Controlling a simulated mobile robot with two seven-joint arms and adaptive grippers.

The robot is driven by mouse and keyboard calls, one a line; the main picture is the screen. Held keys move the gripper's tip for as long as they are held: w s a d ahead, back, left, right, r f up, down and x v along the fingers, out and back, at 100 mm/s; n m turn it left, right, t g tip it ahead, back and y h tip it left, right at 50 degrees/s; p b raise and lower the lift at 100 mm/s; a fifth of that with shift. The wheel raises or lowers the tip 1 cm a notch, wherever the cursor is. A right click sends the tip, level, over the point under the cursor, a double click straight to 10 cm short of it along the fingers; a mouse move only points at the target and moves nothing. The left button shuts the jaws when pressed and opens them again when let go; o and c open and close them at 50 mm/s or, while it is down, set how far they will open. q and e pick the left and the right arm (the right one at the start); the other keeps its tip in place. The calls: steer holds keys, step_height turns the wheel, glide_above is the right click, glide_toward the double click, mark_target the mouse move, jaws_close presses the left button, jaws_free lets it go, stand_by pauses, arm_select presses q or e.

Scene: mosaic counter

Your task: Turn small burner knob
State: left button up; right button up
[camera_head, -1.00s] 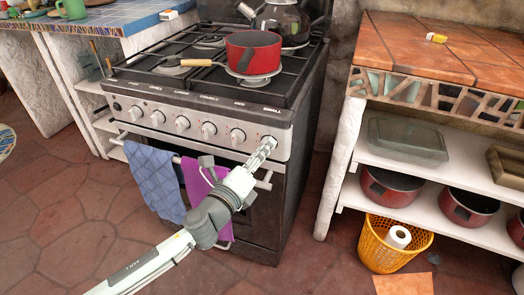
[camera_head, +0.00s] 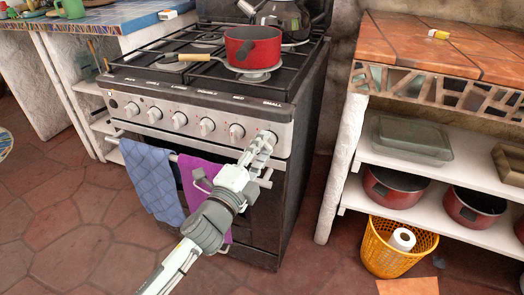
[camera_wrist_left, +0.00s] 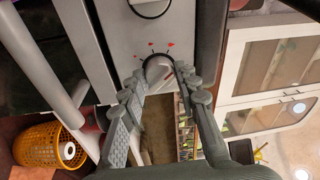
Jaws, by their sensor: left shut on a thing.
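The small burner knob (camera_head: 270,136) is the rightmost of the row on the stove's front panel, under the label SMALL. My left gripper (camera_head: 264,143) is at this knob, its fingers pointing up and right. In the left wrist view the pale round knob (camera_wrist_left: 158,68) sits between the fingertips of my left gripper (camera_wrist_left: 158,80), with red marks on the panel around it. The gripper is shut on it, and the fingers partly hide its sides. The knob's exact angle is hard to tell. My right gripper is in neither view.
A red pot (camera_head: 253,47) stands on the stove's front right burner, near a kettle (camera_head: 285,18). A blue towel (camera_head: 152,183) and a purple towel (camera_head: 207,180) hang on the oven rail below the knobs. An orange basket (camera_head: 385,262) stands on the floor right.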

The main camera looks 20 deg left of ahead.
arm_select(q)
steer(key=n, duration=0.4)
steer(key=shift+f, duration=0.15)
steer(key=shift+n+y, duration=0.3)
steer(key=shift+y, duration=0.1)
steer(key=o, duration=1.2)
steer(key=shift+c, duration=0.2)
steer(key=s+a+f, duration=0.1)
steer(key=s, duration=1.1)
steer(key=shift+f, duration=0.1)
steer(key=shift+w, duration=0.1)
jaws_close()
